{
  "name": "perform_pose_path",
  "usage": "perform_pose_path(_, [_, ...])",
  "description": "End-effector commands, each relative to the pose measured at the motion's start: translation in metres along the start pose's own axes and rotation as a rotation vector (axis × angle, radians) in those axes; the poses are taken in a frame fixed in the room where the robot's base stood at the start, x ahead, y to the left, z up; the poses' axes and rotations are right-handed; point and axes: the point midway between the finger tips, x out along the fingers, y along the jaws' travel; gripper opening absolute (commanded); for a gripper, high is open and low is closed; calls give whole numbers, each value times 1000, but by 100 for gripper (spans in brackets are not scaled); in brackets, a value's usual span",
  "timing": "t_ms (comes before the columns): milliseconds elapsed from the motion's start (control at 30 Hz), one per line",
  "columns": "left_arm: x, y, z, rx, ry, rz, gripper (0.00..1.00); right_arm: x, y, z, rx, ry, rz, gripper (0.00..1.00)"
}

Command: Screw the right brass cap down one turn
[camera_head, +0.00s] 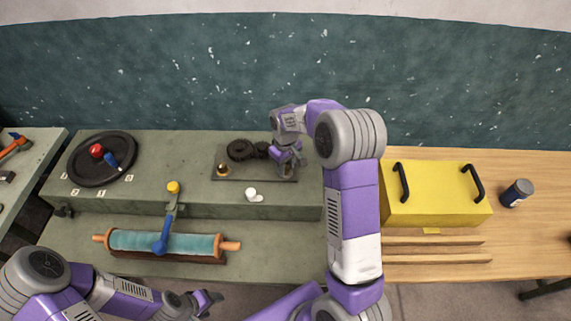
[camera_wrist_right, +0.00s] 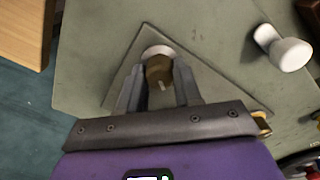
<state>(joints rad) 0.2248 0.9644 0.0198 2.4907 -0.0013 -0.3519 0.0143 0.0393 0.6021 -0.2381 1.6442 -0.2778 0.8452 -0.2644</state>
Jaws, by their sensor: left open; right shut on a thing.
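The right brass cap (camera_wrist_right: 158,70) sits between the fingers of my right gripper (camera_wrist_right: 160,90) in the right wrist view, above a pale round collar on a dark plate. The gripper is shut on it. In the head view my right gripper (camera_head: 286,172) is over the right end of the plate (camera_head: 245,176) and hides this cap. Another brass cap (camera_head: 222,170) stands at the plate's left end, clear of both grippers. My left gripper (camera_head: 208,301) is open and empty, low in front of the bench.
A white knob (camera_head: 253,195) is in front. A handwheel (camera_head: 102,160), a lever (camera_head: 166,225) and a teal roller (camera_head: 135,240) are left. A yellow box (camera_head: 430,205) is right.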

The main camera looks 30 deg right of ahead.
Motion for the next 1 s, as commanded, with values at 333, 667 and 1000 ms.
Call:
perform_pose_path(333, [-6, 2, 0, 0, 0, 0, 59, 0, 0, 1, 331, -2, 1, 3])
perform_pose_path(667, [-14, 5, 1, 0, 0, 0, 59, -1, 0, 1, 644, -2, 1, 3])
perform_pose_path(1000, [-23, 9, 1, 0, 0, 0, 59, -1, 0, 1, 966, -3, 2, 3])
